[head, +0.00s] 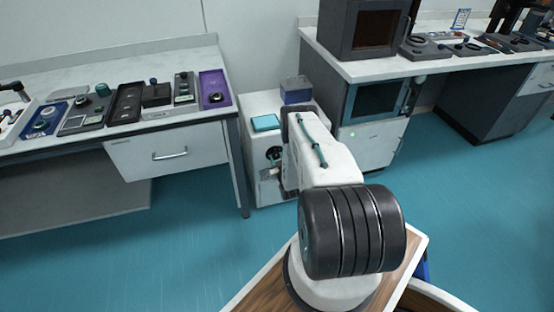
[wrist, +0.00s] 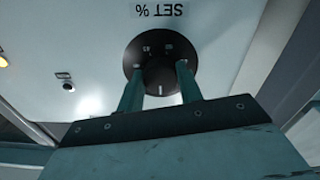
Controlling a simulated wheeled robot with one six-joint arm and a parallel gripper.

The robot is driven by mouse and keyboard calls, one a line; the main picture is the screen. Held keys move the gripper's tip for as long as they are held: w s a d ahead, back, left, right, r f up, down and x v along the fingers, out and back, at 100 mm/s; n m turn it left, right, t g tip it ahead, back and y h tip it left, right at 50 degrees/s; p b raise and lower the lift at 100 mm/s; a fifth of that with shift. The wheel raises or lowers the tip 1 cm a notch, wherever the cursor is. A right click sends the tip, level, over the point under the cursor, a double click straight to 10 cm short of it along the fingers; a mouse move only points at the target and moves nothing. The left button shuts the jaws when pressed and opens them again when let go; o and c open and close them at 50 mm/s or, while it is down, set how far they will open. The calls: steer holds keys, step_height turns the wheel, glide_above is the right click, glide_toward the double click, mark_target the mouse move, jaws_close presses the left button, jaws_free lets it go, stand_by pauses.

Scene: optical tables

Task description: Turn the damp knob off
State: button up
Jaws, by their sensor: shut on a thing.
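The damp knob (wrist: 162,76) is a dark round knob with a pale pointer mark, set on a black dial plate on a white panel. A "SET %" label (wrist: 159,10) shows upside down at the dial in the wrist view. My gripper (wrist: 158,70) has its two teal fingers on either side of the knob, shut on it. In the head view the dark dial (head: 274,154) shows on the front of a white cabinet (head: 270,197). My white arm reaches to it and hides part of the cabinet front.
A small switch (wrist: 66,84) and a yellow light (wrist: 3,61) sit on the panel. Tables with trays stand left and right. The teal floor (head: 180,245) at left is clear.

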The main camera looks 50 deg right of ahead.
steer(key=o, duration=1)
steer(key=shift+s, duration=0.1)
steer(key=v, duration=0.7)
steer(key=shift+s+a, duration=0.2)
steer(key=shift+s, duration=0.05)
